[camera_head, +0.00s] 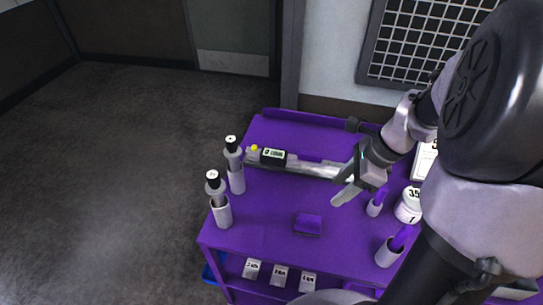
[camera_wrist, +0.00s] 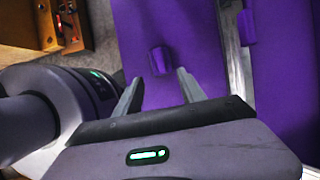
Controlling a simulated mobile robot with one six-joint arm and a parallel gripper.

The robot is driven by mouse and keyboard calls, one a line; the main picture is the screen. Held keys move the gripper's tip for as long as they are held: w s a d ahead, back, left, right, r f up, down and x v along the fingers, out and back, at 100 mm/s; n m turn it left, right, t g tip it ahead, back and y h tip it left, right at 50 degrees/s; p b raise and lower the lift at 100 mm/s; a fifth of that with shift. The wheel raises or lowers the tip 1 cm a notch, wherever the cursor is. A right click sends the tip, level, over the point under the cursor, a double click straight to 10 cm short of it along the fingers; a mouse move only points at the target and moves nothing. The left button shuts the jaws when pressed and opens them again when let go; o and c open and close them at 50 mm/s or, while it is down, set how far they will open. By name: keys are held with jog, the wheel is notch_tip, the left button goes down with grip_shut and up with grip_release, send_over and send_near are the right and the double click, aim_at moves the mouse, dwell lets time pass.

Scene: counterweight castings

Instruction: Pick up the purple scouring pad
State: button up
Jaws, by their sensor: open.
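The purple scouring pad (camera_head: 308,225) is a small dark purple block lying flat on the purple cart top (camera_head: 270,205), near its front edge. A small purple block that looks like the pad (camera_wrist: 159,60) shows in the wrist view, just beyond and between the fingertips. My gripper (camera_head: 338,186) is above the cart, up and to the right of the pad in the head view. In the wrist view its two fingers (camera_wrist: 158,82) are spread apart with nothing between them. The gripper is apart from the pad.
Two grey bottles (camera_head: 222,207) (camera_head: 236,172) stand at the cart's left edge. A long metal gauge with a display (camera_head: 273,157) lies along the back. Cups with purple-handled tools (camera_head: 388,252) and a white jar (camera_head: 408,205) stand at right. The surface around the pad is clear.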

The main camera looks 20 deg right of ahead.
aim_at(310, 218)
jog(key=b+x, duration=0.2)
jog(key=x, duration=0.2)
jog(key=b+x, duration=0.1)
jog(key=x, duration=0.2)
jog(key=s+b+x, duration=0.1)
jog(key=b+x, duration=0.1)
jog(key=x, duration=0.2)
jog(key=shift+w+d+f+b, duration=0.15)
jog(key=shift+d+f+b, duration=0.05)
jog(key=shift+f+b, duration=0.2)
jog(key=b+x, duration=0.3)
jog(key=x, duration=0.3)
jog(key=shift+r, duration=0.2)
jog(key=shift+c, duration=0.2)
grip_shut()
